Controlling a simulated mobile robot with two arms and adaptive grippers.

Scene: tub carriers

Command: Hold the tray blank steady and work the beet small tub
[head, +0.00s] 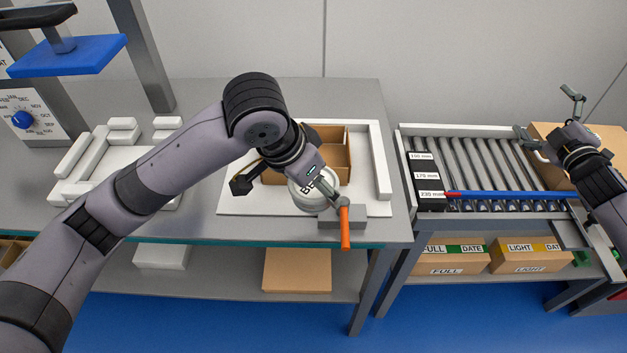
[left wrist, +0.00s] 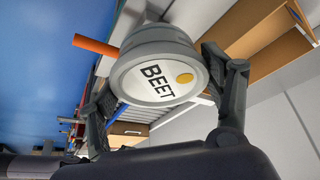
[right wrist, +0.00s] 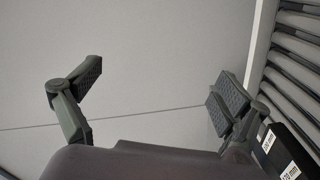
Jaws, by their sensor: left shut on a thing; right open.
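The beet small tub (left wrist: 158,68) is a round pale grey tub with a white lid marked BEET and a gold dot. My left gripper (head: 320,192) is shut on it; in the left wrist view the fingers (left wrist: 160,95) lie on either side. In the head view the tub (head: 308,200) is partly hidden by the gripper. A brown cardboard tray (head: 335,153) with dividers, apparently the tray blank, sits on a white board just behind the tub; my left arm hides part of it. My right gripper (head: 548,118) is open and empty, away from the tray, beside the roller conveyor.
An orange handle (head: 345,228) with a grey block (head: 342,218) is at the table's front edge, close to the tub. White fixture blocks (head: 75,155) stand at left. The roller conveyor (head: 485,160) at right carries a blue-and-red bar (head: 510,194) and size labels. Labelled cartons (head: 450,260) sit below.

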